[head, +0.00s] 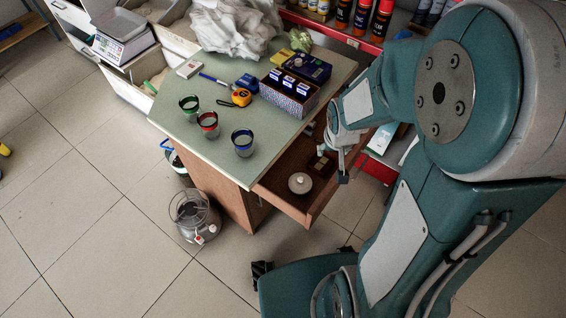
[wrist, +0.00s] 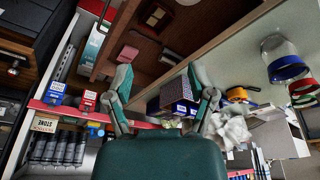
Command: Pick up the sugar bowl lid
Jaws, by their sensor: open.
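A round pale lid with a small knob (head: 300,183) lies in the open brown drawer (head: 268,190) below the table top. I take it to be the sugar bowl lid. I cannot make it out in the wrist view, where part of the drawer (wrist: 205,30) shows at the top. My gripper (head: 333,162) is over the drawer's right side, to the right of the lid and apart from it. In the wrist view my gripper (wrist: 158,80) has its two fingers spread, with nothing held between them.
A small brown box (head: 321,165) is in the drawer near my gripper. The green table top (head: 215,140) holds glasses (head: 242,143), a patterned box (head: 290,92) and a tape measure (head: 241,97). A grey round appliance (head: 194,215) stands on the floor. Red shelving (head: 378,170) is behind the gripper.

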